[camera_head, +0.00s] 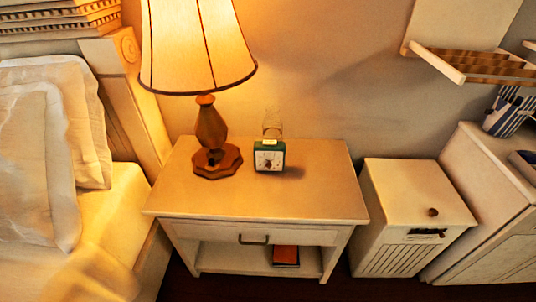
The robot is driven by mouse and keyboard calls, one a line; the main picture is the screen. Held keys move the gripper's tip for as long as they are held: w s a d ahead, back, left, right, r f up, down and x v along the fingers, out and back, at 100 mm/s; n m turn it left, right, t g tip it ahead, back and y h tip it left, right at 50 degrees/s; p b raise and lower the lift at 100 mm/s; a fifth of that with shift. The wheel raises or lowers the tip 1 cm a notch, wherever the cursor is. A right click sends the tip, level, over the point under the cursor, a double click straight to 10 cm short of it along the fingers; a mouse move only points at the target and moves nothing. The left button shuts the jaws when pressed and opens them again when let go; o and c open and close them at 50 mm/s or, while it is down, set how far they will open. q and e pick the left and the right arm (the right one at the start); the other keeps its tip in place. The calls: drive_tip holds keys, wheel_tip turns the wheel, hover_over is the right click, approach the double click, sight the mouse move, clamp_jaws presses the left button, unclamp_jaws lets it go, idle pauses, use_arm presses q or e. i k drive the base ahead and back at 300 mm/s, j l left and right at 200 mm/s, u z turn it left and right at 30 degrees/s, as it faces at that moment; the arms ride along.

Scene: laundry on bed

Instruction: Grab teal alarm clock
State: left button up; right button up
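The teal alarm clock (269,156) stands upright on the nightstand (320,197), just right of the lamp base. It is small and boxy, with a pale square dial facing me and a pale glassy or wire shape rising above and behind it. It stands apart from the lamp. Neither of my grippers shows in the head view.
A lit lamp (196,50) with a wide shade stands left of the clock, its shade edge overhanging nearby. A bed with pillows (75,125) is at left. A white cabinet (412,200) stands right. A wall shelf (475,65) juts out upper right. The nightstand's front and right are clear.

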sight(276, 154)
drive_tip(key=i+l, duration=0.15)
drive_tip(key=l, duration=0.2)
drive_tip(key=i+l+u, duration=0.15)
drive_tip(key=l, duration=0.2)
drive_tip(key=i+l, duration=0.15)
drive_tip(key=l, duration=0.25)
drive_tip(key=i+l+u, duration=0.1)
drive_tip(key=l, duration=0.25)
drive_tip(key=i, duration=0.05)
